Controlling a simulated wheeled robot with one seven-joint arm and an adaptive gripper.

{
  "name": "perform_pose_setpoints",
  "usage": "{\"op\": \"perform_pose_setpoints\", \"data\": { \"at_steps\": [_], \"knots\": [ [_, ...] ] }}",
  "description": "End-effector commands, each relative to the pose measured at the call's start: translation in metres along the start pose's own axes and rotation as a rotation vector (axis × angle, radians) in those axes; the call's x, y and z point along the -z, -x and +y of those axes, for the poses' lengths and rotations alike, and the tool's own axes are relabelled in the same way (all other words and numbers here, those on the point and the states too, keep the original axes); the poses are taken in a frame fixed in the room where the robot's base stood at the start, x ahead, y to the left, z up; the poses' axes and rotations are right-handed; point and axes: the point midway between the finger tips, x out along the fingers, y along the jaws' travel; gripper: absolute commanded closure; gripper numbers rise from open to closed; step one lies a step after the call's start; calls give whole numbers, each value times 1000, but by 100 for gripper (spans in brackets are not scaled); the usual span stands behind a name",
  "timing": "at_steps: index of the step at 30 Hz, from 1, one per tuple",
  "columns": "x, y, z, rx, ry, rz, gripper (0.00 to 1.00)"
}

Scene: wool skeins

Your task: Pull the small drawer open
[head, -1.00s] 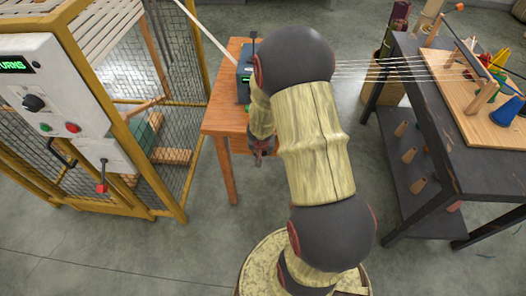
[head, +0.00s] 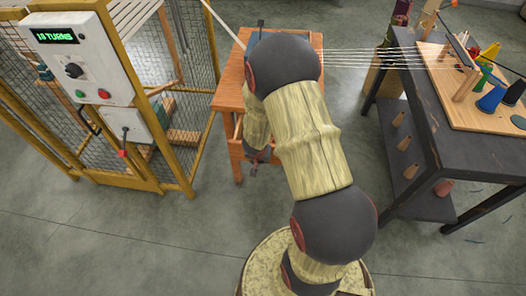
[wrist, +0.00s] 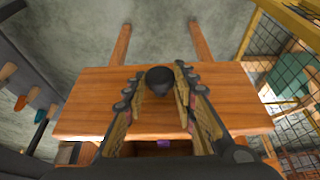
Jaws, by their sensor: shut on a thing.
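The small drawer (head: 236,151) shows in the head view below the front edge of a wooden table (head: 229,98). It stands partly out, and a gap shows between its front and the table. In the wrist view the plain wooden drawer front (wrist: 88,108) spans the middle, with a round dark knob (wrist: 160,80). My gripper (wrist: 158,77) has a finger on each side of the knob and is shut on it. A little of the drawer's inside, with something purple (wrist: 164,144), shows below the front. In the head view my arm hides part of the table and drawer.
A yellow-framed mesh cage (head: 183,140) with a control panel (head: 78,70) stands on the left. A dark bench (head: 440,135) with cones and a wooden board stands on the right. Pale threads run from the table to the bench. Grey floor is clear between them.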

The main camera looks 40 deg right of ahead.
Motion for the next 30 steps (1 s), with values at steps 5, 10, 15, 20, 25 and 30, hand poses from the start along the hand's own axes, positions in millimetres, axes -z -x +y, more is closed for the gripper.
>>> {"op": "perform_pose_setpoints", "data": {
  "at_steps": [5,10,15,20,25,30],
  "knots": [
    [-45,18,-1,3,7,0,100],
    [-82,34,-1,3,7,0,100],
    [-110,46,-1,2,5,0,100],
    [-127,53,-1,2,5,-1,100],
    [-136,56,0,1,3,-1,100],
    [-137,57,0,1,1,0,100]
  ]
}}
